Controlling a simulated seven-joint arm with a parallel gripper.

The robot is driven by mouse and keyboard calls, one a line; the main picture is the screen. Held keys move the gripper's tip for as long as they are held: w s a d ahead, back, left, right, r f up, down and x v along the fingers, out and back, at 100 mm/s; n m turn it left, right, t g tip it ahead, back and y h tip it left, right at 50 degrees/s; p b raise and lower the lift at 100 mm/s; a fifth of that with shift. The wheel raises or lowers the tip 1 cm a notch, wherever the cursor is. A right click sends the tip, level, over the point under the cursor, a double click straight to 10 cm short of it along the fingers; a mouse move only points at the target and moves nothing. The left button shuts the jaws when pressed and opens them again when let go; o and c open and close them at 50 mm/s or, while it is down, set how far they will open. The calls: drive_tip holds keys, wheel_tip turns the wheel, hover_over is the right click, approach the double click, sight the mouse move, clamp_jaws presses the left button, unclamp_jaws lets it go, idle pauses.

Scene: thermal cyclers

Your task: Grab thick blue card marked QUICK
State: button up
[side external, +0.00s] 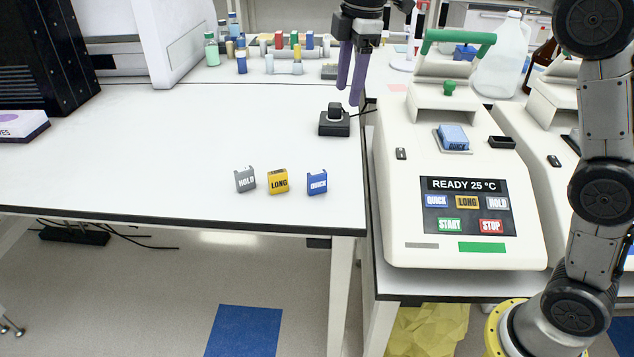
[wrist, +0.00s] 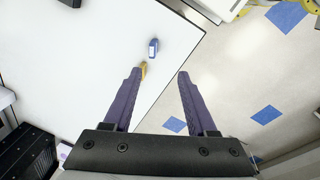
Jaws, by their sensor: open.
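The thick blue card marked QUICK (side external: 317,182) stands on the white table near its front right corner. It also shows in the wrist view (wrist: 153,48), beyond my fingertips and near the table edge. A yellow card marked LONG (side external: 278,181) stands to its left, and a grey card marked HOLD (side external: 245,180) is farther left. In the wrist view the yellow card (wrist: 144,70) shows beside my left finger's tip; I cannot see the grey card there. My gripper (side external: 349,96) has two purple fingers, open and empty, above the table and behind the cards. It shows in the wrist view (wrist: 159,74).
A small black device (side external: 334,126) with a knob stands on the table below my gripper. A thermal cycler (side external: 406,215) reading READY 25 °C stands right of the table. Bottles and racked tubes (side external: 283,52) are at the back. The table left of the cards is clear.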

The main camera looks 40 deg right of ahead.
drive_tip(key=g, duration=0.1)
approach(317, 172)
drive_tip(key=shift+g, duration=0.3)
wheel_tip(317, 172, down, 4)
drive_tip(key=shift+f, duration=0.1)
drive_tip(key=shift+w+a+f, duration=0.1)
drive_tip(key=shift+f, duration=1.45)
drive_tip(key=shift+w+a+f, duration=0.1)
drive_tip(key=shift+f, duration=1.45)
clamp_jaws()
